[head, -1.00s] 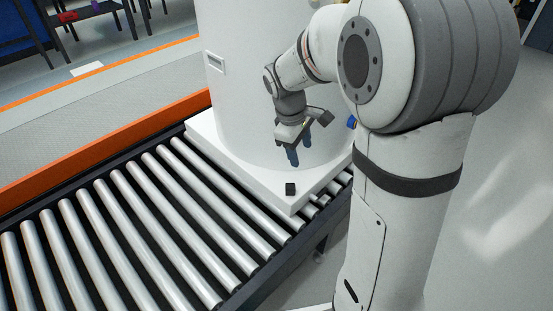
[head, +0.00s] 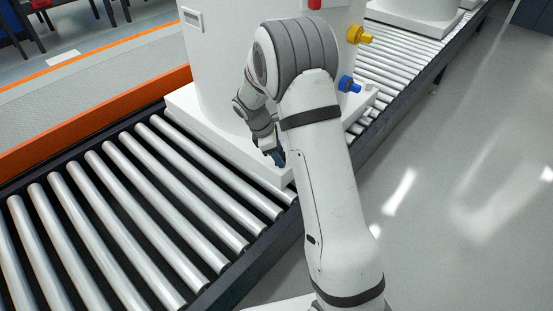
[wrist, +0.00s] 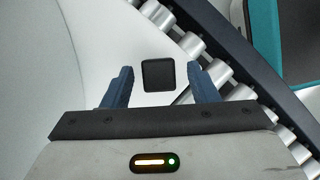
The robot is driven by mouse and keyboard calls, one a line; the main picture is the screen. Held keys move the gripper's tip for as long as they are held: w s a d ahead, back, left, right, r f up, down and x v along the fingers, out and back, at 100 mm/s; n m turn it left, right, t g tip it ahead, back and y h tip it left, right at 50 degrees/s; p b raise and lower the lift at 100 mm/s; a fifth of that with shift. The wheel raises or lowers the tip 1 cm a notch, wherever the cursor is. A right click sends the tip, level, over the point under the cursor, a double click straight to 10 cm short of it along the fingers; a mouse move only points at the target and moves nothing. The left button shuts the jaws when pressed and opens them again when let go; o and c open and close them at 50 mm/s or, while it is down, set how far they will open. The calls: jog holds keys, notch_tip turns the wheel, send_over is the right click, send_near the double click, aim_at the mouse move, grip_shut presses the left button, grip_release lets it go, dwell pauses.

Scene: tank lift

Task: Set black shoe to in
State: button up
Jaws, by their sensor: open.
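The black shoe (wrist: 158,75) is a small black block with rounded corners on the white base (wrist: 95,40) of the tank, close to the base's edge. In the wrist view it lies between and a little beyond the two blue fingertips of my gripper (wrist: 160,78). The fingers are apart and a gap shows on each side of the shoe. In the head view my gripper (head: 277,157) is low over the base's near corner, and the shoe is hidden behind my arm.
The white tank (head: 215,60) stands on a roller conveyor (head: 120,210) with an orange rail (head: 90,122) along its far side. A blue fitting (head: 347,84) and a yellow fitting (head: 360,36) stick out from the tank's right side. Open floor (head: 460,170) lies to the right.

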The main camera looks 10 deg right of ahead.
jog(key=shift+d+f, duration=0.3)
jog(key=shift+f, duration=0.3)
grip_shut()
